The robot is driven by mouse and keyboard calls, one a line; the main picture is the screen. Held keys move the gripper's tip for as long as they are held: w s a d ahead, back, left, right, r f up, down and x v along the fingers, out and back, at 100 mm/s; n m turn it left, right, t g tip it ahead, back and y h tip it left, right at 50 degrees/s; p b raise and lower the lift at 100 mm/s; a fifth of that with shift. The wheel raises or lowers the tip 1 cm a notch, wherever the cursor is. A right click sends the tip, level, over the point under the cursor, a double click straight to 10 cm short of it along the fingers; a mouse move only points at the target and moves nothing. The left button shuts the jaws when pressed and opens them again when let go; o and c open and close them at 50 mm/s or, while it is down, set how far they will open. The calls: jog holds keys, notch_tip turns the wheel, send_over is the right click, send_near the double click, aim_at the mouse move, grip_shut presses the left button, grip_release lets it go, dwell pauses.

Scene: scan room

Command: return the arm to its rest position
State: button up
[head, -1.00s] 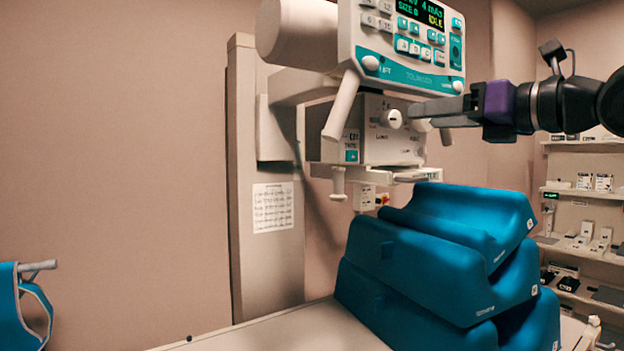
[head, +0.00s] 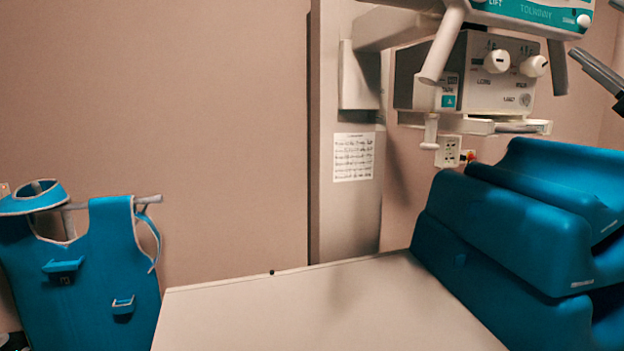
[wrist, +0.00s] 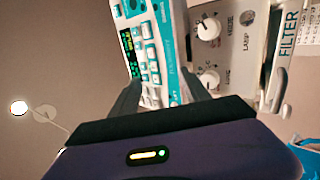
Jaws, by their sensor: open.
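My gripper shows only in part at the right edge of the head view, where a dark finger (head: 596,70) points toward the X-ray unit. In the wrist view my gripper (wrist: 162,88) has its two dark fingers apart, with nothing held between them. Beyond them are the unit's keypad panel (wrist: 150,55) and the white box with dials (wrist: 222,50). In the head view the dial box (head: 500,75) is left of the finger, with a gap in the picture between them. The rest of my arm is out of the head view.
Blue stacked cushions (head: 530,215) stand on the right of the pale table (head: 320,305), below the dial box. The table's left part is bare. A grey column (head: 345,220) stands behind. A blue apron (head: 95,260) hangs at far left. The wall between is clear.

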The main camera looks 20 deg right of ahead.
jog(key=s+a+f+m+g+h, duration=0.1)
jog(key=a+f+m+h, duration=0.25)
jog(key=f+m, duration=0.65)
jog(key=s+a+f+m+g+h, duration=0.2)
jog(key=a+f+m+h, duration=0.3)
jog(key=f, duration=1)
jog(key=s+a+f+m+g+h, duration=0.1)
jog(key=f+m+h, duration=0.1)
jog(key=f+m, duration=0.8)
jog(key=s+a+f+n+g+y, duration=0.3)
jog(key=s+a+f+y, duration=0.2)
jog(key=s+a+f, duration=0.5)
jog(key=s+a+f+n+g+y, duration=0.3)
jog(key=s+a+f+y, duration=0.3)
jog(key=s+a+f, duration=0.4)
jog(key=s+f+n, duration=0.1)
jog(key=s+f, duration=0.3)
jog(key=f, duration=0.2)
jog(key=shift+s+a+g, duration=0.15)
jog(key=shift+s+g, duration=0.2)
jog(key=shift+g, duration=0.05)
